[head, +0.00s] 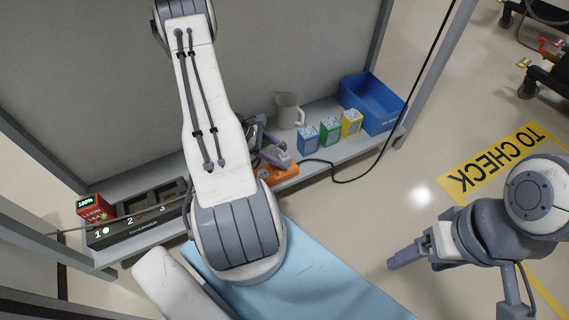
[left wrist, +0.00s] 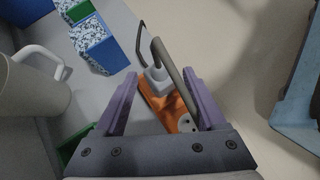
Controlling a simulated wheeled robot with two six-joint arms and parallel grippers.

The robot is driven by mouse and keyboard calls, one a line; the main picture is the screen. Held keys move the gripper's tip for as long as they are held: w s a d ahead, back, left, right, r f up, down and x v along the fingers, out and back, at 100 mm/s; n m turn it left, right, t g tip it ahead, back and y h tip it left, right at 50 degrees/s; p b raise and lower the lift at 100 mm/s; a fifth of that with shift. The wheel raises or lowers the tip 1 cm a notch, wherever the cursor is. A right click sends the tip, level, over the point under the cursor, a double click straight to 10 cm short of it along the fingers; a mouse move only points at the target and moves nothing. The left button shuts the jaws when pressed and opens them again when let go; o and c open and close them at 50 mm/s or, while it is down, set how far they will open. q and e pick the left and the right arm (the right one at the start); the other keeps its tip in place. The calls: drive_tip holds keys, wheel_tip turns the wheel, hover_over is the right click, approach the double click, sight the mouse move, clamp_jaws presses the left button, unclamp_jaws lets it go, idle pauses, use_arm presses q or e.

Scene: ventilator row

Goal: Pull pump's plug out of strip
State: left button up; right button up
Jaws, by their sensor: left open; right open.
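The orange power strip (head: 283,178) lies on the shelf, partly hidden by my left arm in the head view. In the left wrist view the strip (left wrist: 181,124) shows between my purple fingers. A pale grey plug (left wrist: 157,80) sits on the strip, with a grey cable rising from it; I cannot tell from its look whose plug it is. My left gripper (left wrist: 160,78) is open, its fingers on either side of the plug, apart from it. In the head view my left gripper (head: 268,144) is over the strip. My right gripper (head: 413,262) is open and empty over the floor.
A grey mug (head: 289,110), blue, green and yellow boxes (head: 330,130) and a blue bin (head: 373,100) stand on the shelf. A charging dock (head: 140,222) with a red battery (head: 93,207) is at left. A light blue surface (head: 320,285) lies in front.

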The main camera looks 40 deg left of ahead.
use_arm(q)
drive_tip(key=shift+w+d+f, duration=0.15)
drive_tip(key=shift+d+f, duration=0.05)
idle(0.6)
drive_tip(key=shift+c, duration=0.3)
clamp_jaws()
